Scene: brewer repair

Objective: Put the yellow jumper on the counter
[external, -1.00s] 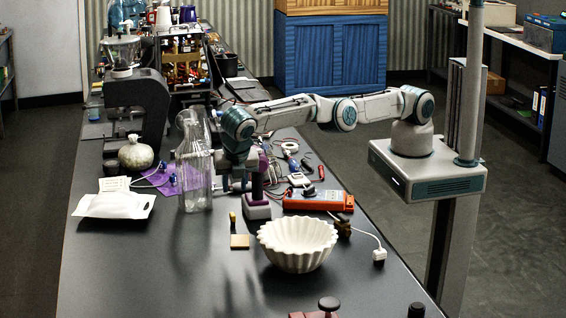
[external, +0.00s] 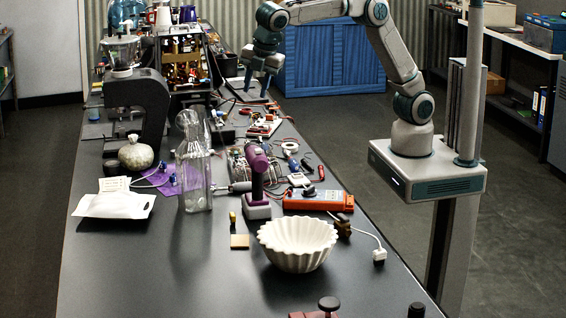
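A small yellow piece (external: 232,217) lies on the dark counter (external: 190,275), just behind a small tan square. It is too small here for me to tell if it is the yellow jumper. I cannot pick out any other yellow jumper among the electronics. My gripper (external: 257,93) is raised at the far right part of the counter, well behind the yellow piece. Its two fingers point down and look spread apart, with nothing visible between them.
A tall glass bottle (external: 195,170), a purple drill-like tool (external: 257,175), an orange meter (external: 318,201) and a white fluted bowl (external: 297,243) stand on the counter. Wires and circuit parts (external: 262,130) spread behind them. The front left of the counter is clear.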

